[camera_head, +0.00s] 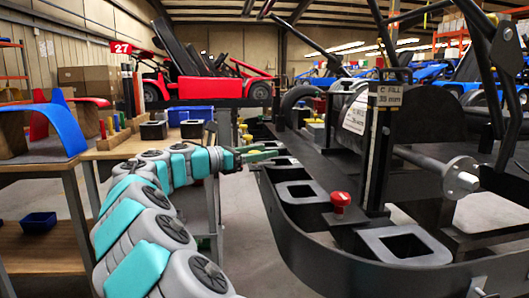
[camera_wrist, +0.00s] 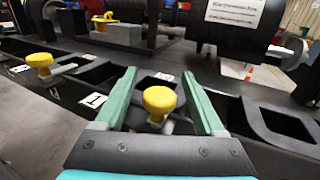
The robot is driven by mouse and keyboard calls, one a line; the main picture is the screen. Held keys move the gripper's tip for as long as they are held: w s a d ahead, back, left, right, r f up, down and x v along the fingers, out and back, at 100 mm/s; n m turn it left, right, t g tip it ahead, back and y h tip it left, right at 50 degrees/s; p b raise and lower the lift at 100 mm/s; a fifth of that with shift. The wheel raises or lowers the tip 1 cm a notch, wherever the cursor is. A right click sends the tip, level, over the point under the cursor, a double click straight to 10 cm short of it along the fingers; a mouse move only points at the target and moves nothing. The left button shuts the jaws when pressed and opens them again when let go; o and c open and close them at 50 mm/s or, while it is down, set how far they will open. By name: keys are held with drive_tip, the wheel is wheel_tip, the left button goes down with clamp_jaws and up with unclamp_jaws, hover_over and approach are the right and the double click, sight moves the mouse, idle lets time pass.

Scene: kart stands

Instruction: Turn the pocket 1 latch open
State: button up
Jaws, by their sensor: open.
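In the wrist view a yellow latch knob (camera_wrist: 159,101) stands between the two green fingers of my gripper (camera_wrist: 159,74), with a gap on both sides. A grey piece shows under the knob. A white label reading 1 (camera_wrist: 93,99) lies left of the left finger, on the dark rail. My gripper is open and holds nothing. In the head view my gripper (camera_head: 262,153) reaches the dark kart-stand rail (camera_head: 310,204) from the left. The latch there is mostly hidden by the fingers, and I cannot tell its exact angle.
Another yellow knob (camera_wrist: 40,61) stands left in the wrist view, near a label reading 2 (camera_wrist: 20,68). Open pockets line the rail. A red knob (camera_head: 340,199) and an upright post (camera_head: 379,150) stand to the right. A wooden bench (camera_head: 118,150) is at left.

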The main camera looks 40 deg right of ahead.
drive_tip(key=shift+d, duration=0.5)
clamp_jaws()
idle(0.3)
